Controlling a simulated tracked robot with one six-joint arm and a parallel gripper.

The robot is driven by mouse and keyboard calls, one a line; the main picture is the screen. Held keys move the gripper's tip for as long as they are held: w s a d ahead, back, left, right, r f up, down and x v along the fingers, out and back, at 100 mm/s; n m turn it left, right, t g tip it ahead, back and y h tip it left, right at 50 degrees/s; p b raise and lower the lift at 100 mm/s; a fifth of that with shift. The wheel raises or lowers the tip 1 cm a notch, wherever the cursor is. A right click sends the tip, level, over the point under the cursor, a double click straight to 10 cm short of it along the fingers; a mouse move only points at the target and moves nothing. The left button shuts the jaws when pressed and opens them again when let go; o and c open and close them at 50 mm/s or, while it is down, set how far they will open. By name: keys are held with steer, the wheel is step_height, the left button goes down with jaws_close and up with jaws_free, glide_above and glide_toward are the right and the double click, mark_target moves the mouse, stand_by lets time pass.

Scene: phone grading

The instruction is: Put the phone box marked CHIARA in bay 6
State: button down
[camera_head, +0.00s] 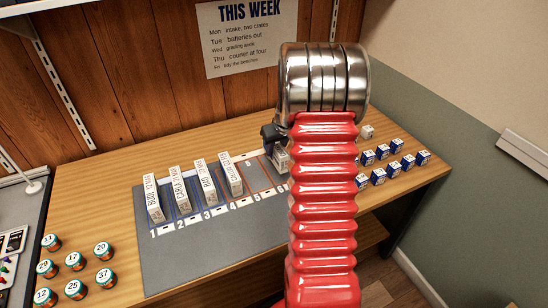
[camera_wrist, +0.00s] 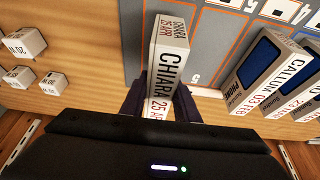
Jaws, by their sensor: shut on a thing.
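The white phone box marked CHIARA (camera_wrist: 168,60) is between the two dark fingers of my gripper (camera_wrist: 160,100) in the wrist view, with its lettered narrow side showing. It is at the edge of the grey bay mat (camera_wrist: 212,45), beside the bay numbered 5. In the head view my red arm hides most of my gripper and the box; only a small pale part of a box (camera_head: 281,160) shows beside the arm. I cannot tell whether the box touches the mat.
Several upright phone boxes stand in bays 1 to 4, including one marked CALLUM (camera_wrist: 266,60). Bay 5 (camera_head: 256,178) looks empty. Small blue-and-white boxes (camera_head: 378,177) stand on the bench to the right. Lidded numbered jars (camera_head: 74,262) stand at the left.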

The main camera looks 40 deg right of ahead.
steer(key=shift+f, duration=1.8)
steer(key=shift+f, duration=0.1)
steer(key=c, duration=1.4)
jaws_free()
steer(key=shift+o, duration=0.2)
steer(key=v, duration=1.2)
